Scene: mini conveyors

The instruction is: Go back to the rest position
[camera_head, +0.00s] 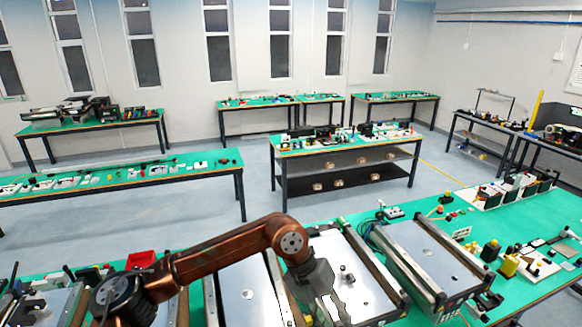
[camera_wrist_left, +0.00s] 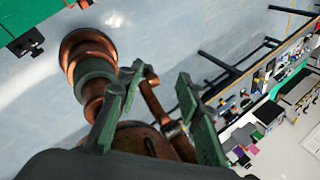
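In the head view my copper left arm comes in from the lower left and bends down over a mini conveyor (camera_head: 345,250). Its grey end part hangs over that conveyor's plate, and I cannot make out its fingers there. In the left wrist view my left gripper (camera_wrist_left: 158,92) has its two grey-green fingers well apart with nothing held between them. Copper links of my own body show behind the fingers. My right gripper is not seen in either view.
More conveyors stand on the near green table: one at the right (camera_head: 428,255) and one partly behind my arm (camera_head: 245,292). A red bin (camera_head: 141,259) lies near my arm. Small yellow parts (camera_head: 509,266) are at the right. Other tables stand farther back, with open floor (camera_head: 200,212) between.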

